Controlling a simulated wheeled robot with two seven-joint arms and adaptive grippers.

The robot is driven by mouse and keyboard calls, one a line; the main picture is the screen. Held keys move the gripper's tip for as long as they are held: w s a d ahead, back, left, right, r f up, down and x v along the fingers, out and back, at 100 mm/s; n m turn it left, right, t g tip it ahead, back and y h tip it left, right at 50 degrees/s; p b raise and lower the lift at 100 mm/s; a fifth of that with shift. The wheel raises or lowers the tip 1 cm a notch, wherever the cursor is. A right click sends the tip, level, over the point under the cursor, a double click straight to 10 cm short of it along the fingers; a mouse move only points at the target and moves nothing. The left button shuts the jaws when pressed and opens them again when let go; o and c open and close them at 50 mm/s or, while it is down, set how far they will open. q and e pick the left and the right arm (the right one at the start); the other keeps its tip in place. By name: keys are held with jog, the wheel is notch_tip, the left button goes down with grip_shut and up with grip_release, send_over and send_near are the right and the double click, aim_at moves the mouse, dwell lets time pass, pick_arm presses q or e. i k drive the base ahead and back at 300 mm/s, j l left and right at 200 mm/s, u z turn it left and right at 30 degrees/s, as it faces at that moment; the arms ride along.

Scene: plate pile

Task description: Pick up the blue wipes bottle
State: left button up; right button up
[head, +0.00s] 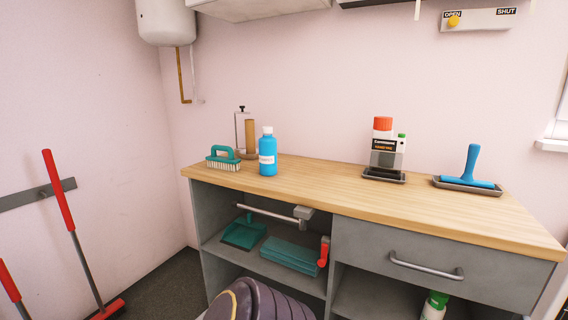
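The blue wipes bottle (268,143) stands upright near the front left of the wooden counter (330,185) in the head view. It has a white cap and a white label with dark text too small to read. Neither of my grippers shows in this view.
A teal brush (222,163) and a holder with a tan roll (250,137) stand close to the bottle. Counter between bottle and container is clear. A purple ridged object (265,302) is below.

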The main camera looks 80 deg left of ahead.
aim_at(267, 144)
jog(key=k+j, duration=0.25)
jog(key=k+j+u, duration=0.1)
jog(key=j+u, duration=0.15)
jog(key=l+u, duration=0.1)
jog(key=u, duration=0.3)
jog(key=i+l+u, duration=0.1)
jog(key=u, duration=0.35)
jog(key=l+u, duration=0.2)
jog(key=u, duration=0.2)
jog(key=l+u, duration=0.15)
jog(key=u, duration=0.3)
jog(key=l+u, duration=0.15)
jog(key=u, duration=0.25)
jog(key=l+u, duration=0.15)
jog(key=u, duration=0.3)
jog(key=i+j+u, duration=0.1)
jog(key=i+j, duration=0.2)
jog(key=i, duration=0.2)
